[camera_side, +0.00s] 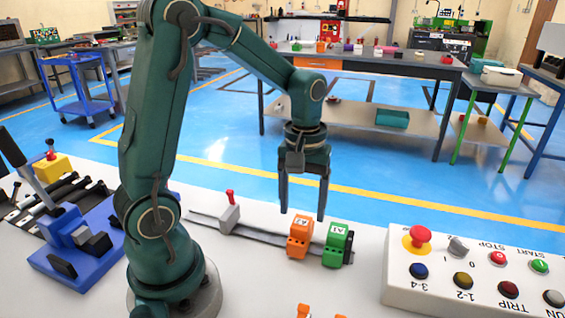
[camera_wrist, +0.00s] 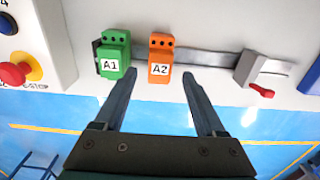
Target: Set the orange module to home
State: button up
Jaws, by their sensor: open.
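The orange module (camera_side: 299,237), labelled A2, stands upright on a grey metal rail (camera_side: 262,235). In the wrist view the orange module (camera_wrist: 161,55) is beside the green module (camera_wrist: 114,52), labelled A1, with a small gap between them. The green module (camera_side: 337,245) is at the rail's right end in the side view. My gripper (camera_side: 303,213) is open and empty, pointing down above the orange module. In the wrist view my gripper (camera_wrist: 160,73) has its fingertips on either side of the orange module's line, apart from it.
A grey block with a red lever (camera_side: 229,214) is on the rail, left of the modules in the side view, with bare rail between. A button panel (camera_side: 470,270) stands at the right. A blue bending device (camera_side: 80,245) is at the left. Orange parts (camera_side: 303,311) show at the bottom edge.

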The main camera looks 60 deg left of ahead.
jog(key=shift+r, duration=0.9)
